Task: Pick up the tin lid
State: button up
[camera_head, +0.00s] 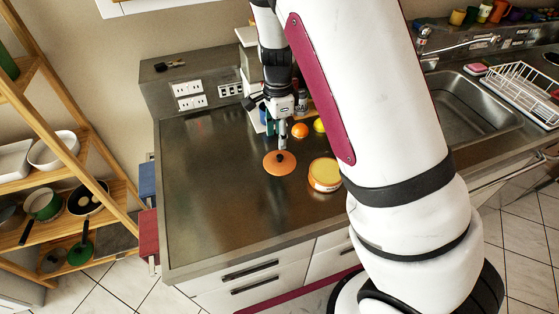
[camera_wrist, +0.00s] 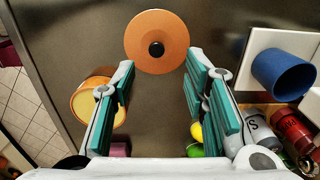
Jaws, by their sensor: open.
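The tin lid (camera_head: 271,166) is a flat orange disc with a black knob at its centre. It lies on the dark metal counter. In the wrist view the lid (camera_wrist: 145,28) is at the top centre, ahead of my fingertips, with its whole disc showing. My gripper (camera_head: 283,146) points down over the counter just behind the knob. In the wrist view my gripper (camera_wrist: 159,70) has its two green-padded fingers wide apart, with nothing between their tips. I cannot tell its exact height above the counter.
A round yellow-topped tin (camera_head: 325,173) stands right of the lid. An orange (camera_head: 299,130) and a yellow fruit (camera_head: 319,125) lie behind. A blue cup (camera_wrist: 282,76) is at the wrist view's right. The counter's left side (camera_head: 205,190) is bare. A sink (camera_head: 470,105) is far right.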

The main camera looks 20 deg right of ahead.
aim_at(280, 156)
notch_tip(280, 156, down, 2)
jog(key=shift+f, duration=0.2)
jog(key=f, duration=0.2)
jog(key=f+p, duration=0.1)
jog(key=f, duration=0.1)
jog(key=shift+s+d, duration=0.15)
jog(key=shift+s, duration=0.2)
jog(key=shift+w+f, duration=0.1)
jog(key=shift+f, duration=0.5)
grip_shut()
